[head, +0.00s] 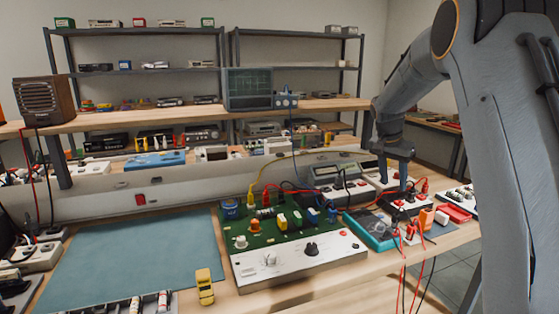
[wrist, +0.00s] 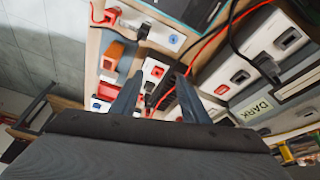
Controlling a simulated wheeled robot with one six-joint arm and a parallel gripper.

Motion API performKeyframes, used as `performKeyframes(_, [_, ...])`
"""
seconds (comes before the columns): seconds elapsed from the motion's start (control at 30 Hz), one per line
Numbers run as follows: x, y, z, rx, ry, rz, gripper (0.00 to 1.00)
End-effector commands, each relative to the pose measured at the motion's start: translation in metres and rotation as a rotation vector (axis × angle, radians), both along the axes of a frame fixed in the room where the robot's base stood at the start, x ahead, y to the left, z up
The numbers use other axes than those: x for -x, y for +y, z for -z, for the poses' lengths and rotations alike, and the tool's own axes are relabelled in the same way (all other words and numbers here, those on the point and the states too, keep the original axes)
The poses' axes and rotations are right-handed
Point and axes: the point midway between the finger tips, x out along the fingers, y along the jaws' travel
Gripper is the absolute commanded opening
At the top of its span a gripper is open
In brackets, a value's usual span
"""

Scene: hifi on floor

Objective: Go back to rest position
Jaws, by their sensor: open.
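My gripper (head: 402,187) hangs at the right of the bench in the head view, pointing down over a white and black switch box (head: 410,203). In the wrist view my gripper's two dark fingers (wrist: 158,88) stand apart with nothing held between them. I cannot tell whether the fingertips touch the box. My arm rises from the gripper to the upper right of the head view.
A green circuit board with a white panel (head: 300,262) lies mid-bench, left of my gripper. A teal meter (head: 371,229) and red and black cables (head: 403,270) are close by. A blue-green mat (head: 130,262) is mostly clear. A raised shelf (head: 330,105) with an oscilloscope (head: 249,88) runs behind.

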Motion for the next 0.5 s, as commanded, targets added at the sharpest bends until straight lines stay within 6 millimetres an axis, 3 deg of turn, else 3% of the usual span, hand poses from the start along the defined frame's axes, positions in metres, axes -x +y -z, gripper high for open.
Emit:
performKeyframes(0.27, [0.054,0.037,0.011,-0.034,0.068,-0.155,0.42])
performKeyframes(0.37, [0.084,0.057,0.018,-0.051,0.100,-0.237,0.42])
performKeyframes(0.5, [0.150,0.092,0.031,-0.085,0.158,-0.394,0.42])
